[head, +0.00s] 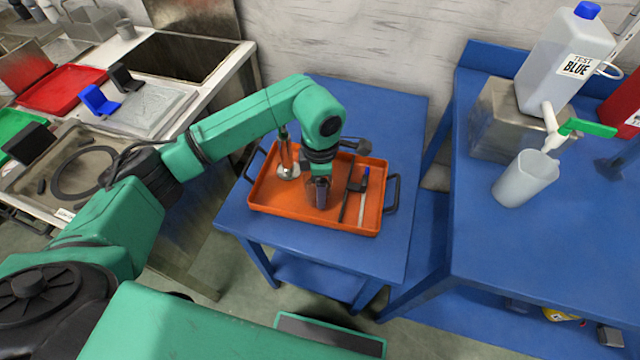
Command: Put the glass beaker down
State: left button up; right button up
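A pale, translucent beaker-like vessel (524,178) stands on the blue bench at the right, just below the tap of a jug; no gripper is near it. My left gripper (320,190) points down over the orange tray (345,224). Its fingers are small and dark, and I cannot tell whether they are open or shut, or whether they hold anything. A shiny, clear or metallic item with a round base (288,172) is in the tray left of the gripper. My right gripper is not in view.
The tray sits on a blue table (398,120), with a dark rod and a blue-topped slim tool (363,190) in its right part. A jug labelled TEST BLUE (565,60) with a green tap handle (588,128) stands on a metal block (500,118). A cluttered counter is at the left.

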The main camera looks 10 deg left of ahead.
pick_arm(q)
jog(key=o, duration=1.5)
jog(key=shift+f, duration=0.1)
jog(key=shift+r, duration=0.35)
notch_tip(320, 180, up, 12)
jog(key=shift+f+b, duration=0.15)
jog(key=shift+b, duration=0.25)
